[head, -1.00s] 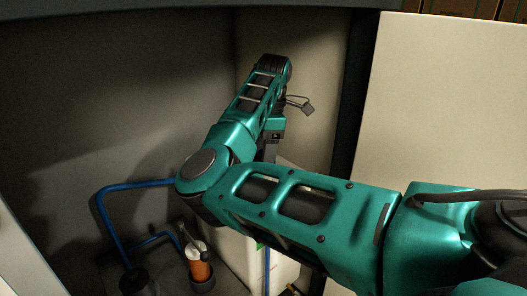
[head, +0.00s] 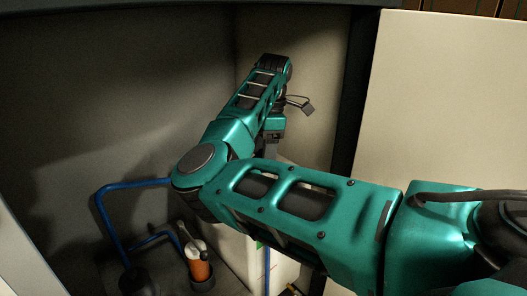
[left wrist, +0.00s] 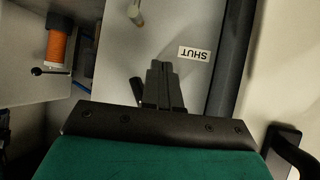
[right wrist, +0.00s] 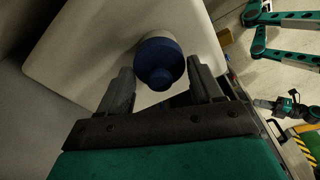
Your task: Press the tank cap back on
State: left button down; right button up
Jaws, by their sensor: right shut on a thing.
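The white tank (head: 238,250) stands in the cabinet in the head view, partly behind my right arm. Its pale top (right wrist: 95,50) fills much of the right wrist view. The blue tank cap (right wrist: 160,62) is over that top, with a smaller round knob towards the camera. My right gripper (right wrist: 160,72) is shut on the cap, one finger on each side. Whether the cap is fully seated is hidden beneath it. My left gripper (left wrist: 162,70) is shut and empty, in front of a pale panel with a "SHUT" label (left wrist: 194,53).
An orange cylinder (head: 199,271) in a dark holder and blue pipes (head: 112,222) stand left of the tank. The cabinet wall (head: 130,80) is close behind my right arm. A pale door panel (head: 440,100) is at the right.

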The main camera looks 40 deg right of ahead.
aim_at(261, 151)
jog(key=shift+f, duration=0.3)
dwell(0.7)
jog(key=shift+f+b, duration=0.3)
jog(key=shift+b, duration=0.3)
dwell(0.4)
dwell(0.3)
jog(key=o, duration=1.3)
jog(key=shift+r, duration=0.1)
jog(key=shift+r+p, duration=0.95)
jog(key=shift+r, duration=0.45)
jog(key=shift+r+p, duration=0.95)
jog(key=shift+r, duration=0.6)
